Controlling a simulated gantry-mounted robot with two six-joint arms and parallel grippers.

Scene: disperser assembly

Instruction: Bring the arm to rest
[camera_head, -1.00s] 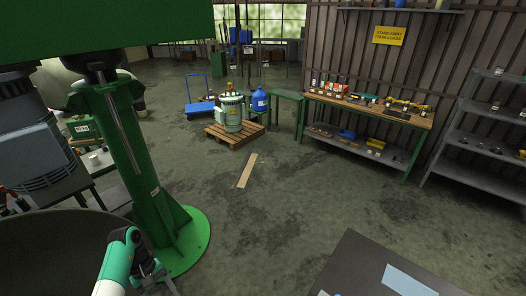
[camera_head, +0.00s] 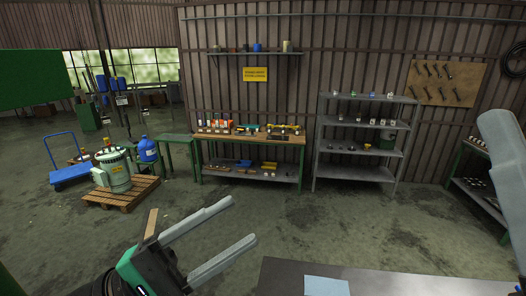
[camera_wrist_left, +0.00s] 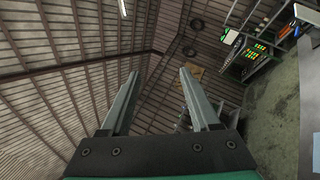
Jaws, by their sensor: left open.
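My left gripper (camera_head: 243,220) comes in from the bottom of the head view, its two grey fingers wide apart and pointing up to the right. Nothing is between them. In the left wrist view my left gripper (camera_wrist_left: 157,75) also shows open and empty, with the corrugated wall and roof beams behind it. A pale grey piece at the right edge of the head view seems to be part of my right gripper (camera_head: 505,150), cut off by the frame; its jaw state cannot be made out.
A dark table (camera_head: 400,282) with a light blue sheet (camera_head: 326,286) is at the bottom. A workbench (camera_head: 250,141), a grey shelf (camera_head: 355,173) and a pallet (camera_head: 124,201) with a drum (camera_head: 115,172) stand farther back. The floor between is clear.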

